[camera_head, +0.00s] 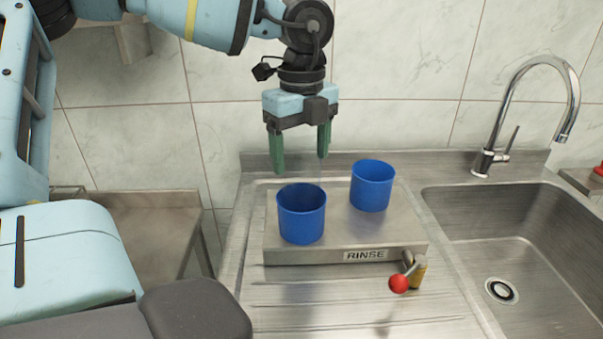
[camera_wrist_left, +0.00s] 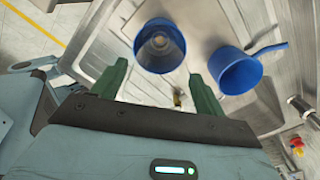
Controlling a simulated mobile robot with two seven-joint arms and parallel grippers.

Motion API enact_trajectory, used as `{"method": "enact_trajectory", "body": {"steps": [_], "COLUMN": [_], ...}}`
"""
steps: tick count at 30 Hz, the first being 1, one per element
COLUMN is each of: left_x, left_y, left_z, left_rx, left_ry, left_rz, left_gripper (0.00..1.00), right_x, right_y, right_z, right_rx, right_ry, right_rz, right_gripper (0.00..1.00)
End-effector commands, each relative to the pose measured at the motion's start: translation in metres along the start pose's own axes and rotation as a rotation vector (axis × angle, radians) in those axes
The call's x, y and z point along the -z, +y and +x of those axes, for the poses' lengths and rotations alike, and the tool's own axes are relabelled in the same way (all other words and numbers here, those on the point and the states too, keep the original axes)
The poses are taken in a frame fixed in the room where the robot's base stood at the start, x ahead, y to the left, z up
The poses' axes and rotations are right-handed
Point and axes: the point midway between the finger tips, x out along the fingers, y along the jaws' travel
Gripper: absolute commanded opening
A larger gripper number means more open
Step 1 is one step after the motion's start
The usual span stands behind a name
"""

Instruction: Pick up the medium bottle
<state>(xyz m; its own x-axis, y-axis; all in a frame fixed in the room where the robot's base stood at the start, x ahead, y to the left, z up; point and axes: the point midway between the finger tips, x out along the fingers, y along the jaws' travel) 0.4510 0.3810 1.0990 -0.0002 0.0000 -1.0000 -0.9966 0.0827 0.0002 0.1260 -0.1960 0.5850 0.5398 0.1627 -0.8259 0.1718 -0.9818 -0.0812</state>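I see no thing that I can clearly tell is the medium bottle. Two blue cups stand upright on the raised metal rinse platform (camera_head: 345,240). The nearer left cup (camera_head: 302,218) and the farther right cup (camera_head: 371,188) also show in the left wrist view, as one cup (camera_wrist_left: 142,62) with a pale round spot inside and another cup (camera_wrist_left: 234,78). I cannot tell what the pale spot is. My left gripper (camera_head: 300,160) hangs fingers down above the back of the platform, behind and above the left cup. Its green fingers are apart with nothing between them. My right gripper is not in view.
A lever with a red ball (camera_head: 398,284) stands at the platform's front right. A sink (camera_head: 500,260) with a tall curved faucet (camera_head: 535,90) lies to the right. A lower metal table (camera_head: 150,235) is at the left. Tiled wall stands behind.

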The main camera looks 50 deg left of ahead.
Motion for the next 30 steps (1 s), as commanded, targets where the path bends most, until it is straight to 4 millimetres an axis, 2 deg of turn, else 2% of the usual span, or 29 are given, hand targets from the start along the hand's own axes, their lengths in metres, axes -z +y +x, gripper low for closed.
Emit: {"method": "enact_trajectory", "body": {"steps": [1, 11, 17, 20, 30], "left_x": [0.000, 0.000, 0.000, 0.000, 0.000], "left_y": [0.000, 0.000, 0.000, -0.001, -0.001], "left_z": [0.000, -0.001, -0.002, -0.010, -0.070], "left_rx": [0.000, 0.001, 0.001, 0.003, 0.004], "left_ry": [0.000, 0.000, -0.001, -0.001, -0.002], "left_rz": [0.000, 0.000, 0.000, 0.000, -0.002], "left_gripper": [0.66, 0.23, 0.23, 0.23, 0.23], "right_x": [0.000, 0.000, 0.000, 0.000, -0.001], "right_y": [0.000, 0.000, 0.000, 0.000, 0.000], "right_z": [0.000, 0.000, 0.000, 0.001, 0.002], "right_rx": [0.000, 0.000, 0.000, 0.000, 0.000], "right_ry": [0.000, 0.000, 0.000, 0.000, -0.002], "right_rz": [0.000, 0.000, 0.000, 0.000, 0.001], "right_gripper": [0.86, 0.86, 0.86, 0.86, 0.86]}}
